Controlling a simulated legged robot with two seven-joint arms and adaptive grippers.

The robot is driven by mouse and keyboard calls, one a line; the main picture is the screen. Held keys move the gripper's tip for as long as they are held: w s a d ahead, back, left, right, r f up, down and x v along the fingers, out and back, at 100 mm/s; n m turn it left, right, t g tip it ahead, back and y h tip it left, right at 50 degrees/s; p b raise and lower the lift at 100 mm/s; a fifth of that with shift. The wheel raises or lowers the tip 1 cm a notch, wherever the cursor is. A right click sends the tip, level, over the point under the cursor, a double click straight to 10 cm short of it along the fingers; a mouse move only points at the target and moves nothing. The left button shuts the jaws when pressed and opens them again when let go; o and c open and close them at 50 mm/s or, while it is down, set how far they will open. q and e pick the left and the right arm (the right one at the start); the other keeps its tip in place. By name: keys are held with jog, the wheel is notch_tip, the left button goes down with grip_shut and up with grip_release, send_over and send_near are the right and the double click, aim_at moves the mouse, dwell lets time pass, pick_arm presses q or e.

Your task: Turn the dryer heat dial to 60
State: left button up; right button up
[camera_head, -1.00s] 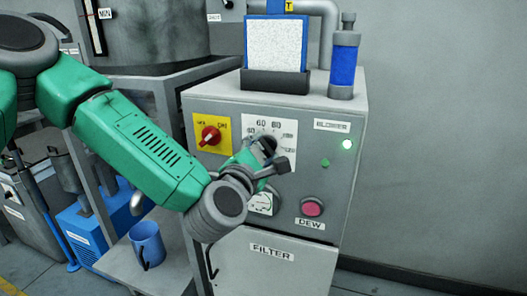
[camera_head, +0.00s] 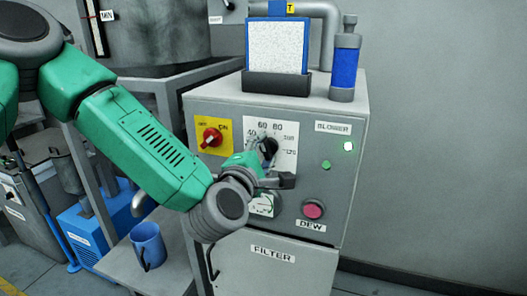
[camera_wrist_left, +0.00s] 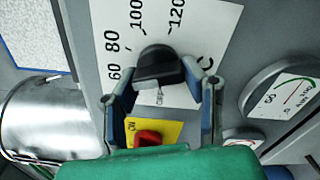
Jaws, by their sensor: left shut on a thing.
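The dryer heat dial (camera_head: 268,147) is a dark knob on a white scale plate (camera_head: 287,131) with 40, 60, 80, 100 and 120 marked. My left gripper (camera_head: 271,164) reaches it from the lower left and is shut on it. In the left wrist view the dial (camera_wrist_left: 160,68) sits between the two grey-blue fingers of my left gripper (camera_wrist_left: 166,86), with the 60 and 80 marks beside it. The fingers and the angle hide which mark the dial points to. My right gripper is out of view.
A red switch (camera_head: 211,137) on a yellow plate is left of the dial. A blue mug (camera_head: 147,243) stands on the shelf at lower left.

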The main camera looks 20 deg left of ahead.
pick_arm(q)
jog(key=shift+s+d+f, duration=0.1)
jog(key=shift+f, duration=0.15)
jog(key=o, duration=0.9)
jog(key=shift+o, duration=1.3)
jog(key=shift+r, duration=0.1)
jog(key=shift+s, duration=0.25)
jog(key=s, duration=0.7)
